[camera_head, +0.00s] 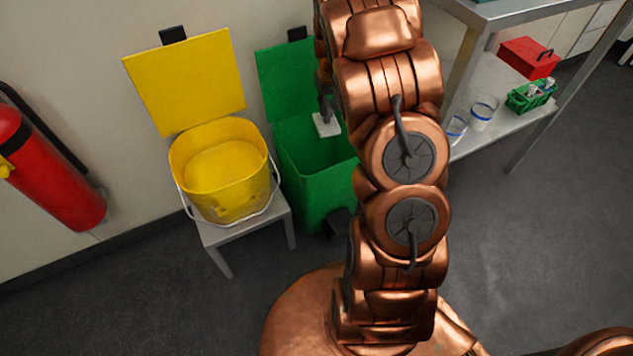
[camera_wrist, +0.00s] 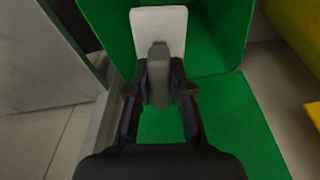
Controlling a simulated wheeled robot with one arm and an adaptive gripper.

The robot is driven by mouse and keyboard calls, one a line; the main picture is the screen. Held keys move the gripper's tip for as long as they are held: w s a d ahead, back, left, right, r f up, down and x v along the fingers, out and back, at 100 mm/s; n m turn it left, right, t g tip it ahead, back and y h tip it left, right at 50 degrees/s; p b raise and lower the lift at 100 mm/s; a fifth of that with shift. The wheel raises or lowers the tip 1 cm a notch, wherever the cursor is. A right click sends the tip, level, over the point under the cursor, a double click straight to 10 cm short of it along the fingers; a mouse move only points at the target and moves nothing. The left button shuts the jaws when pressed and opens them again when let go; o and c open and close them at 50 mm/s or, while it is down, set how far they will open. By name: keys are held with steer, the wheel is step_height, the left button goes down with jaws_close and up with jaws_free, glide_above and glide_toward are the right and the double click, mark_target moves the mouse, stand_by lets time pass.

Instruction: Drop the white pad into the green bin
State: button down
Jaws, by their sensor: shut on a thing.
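The white pad (camera_head: 326,124) is a small pale square held over the opening of the green bin (camera_head: 318,190) in the head view. The bin's lid stands open against the wall. My gripper (camera_head: 325,104) is shut on the pad, and my arm hides part of the bin's right side. In the wrist view the pad (camera_wrist: 159,27) is at the fingertips of my gripper (camera_wrist: 160,72), with the green bin (camera_wrist: 218,40) behind and around it. The pad's exact height above the rim is hard to tell.
A yellow bin (camera_head: 218,190) with an open lid stands on a small stool (camera_head: 245,232) left of the green bin. A red fire extinguisher (camera_head: 50,175) hangs at far left. A metal table (camera_head: 505,128) with a shelf is at right. Grey floor is clear in front.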

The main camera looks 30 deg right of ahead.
mark_target(327, 123)
steer(key=shift+f+b, duration=1.05)
steer(key=shift+f, duration=1.75)
steer(key=c, duration=1)
jaws_free()
steer(key=shift+r, duration=0.1)
steer(key=r, duration=0.7)
steer(key=s+r, duration=0.1)
steer(key=r, duration=0.2)
steer(key=shift+s+a+r, duration=0.1)
steer(key=shift+a+r, duration=0.1)
steer(key=shift+r, duration=0.15)
steer(key=shift+s+r, duration=0.1)
steer(key=shift+r, duration=0.4)
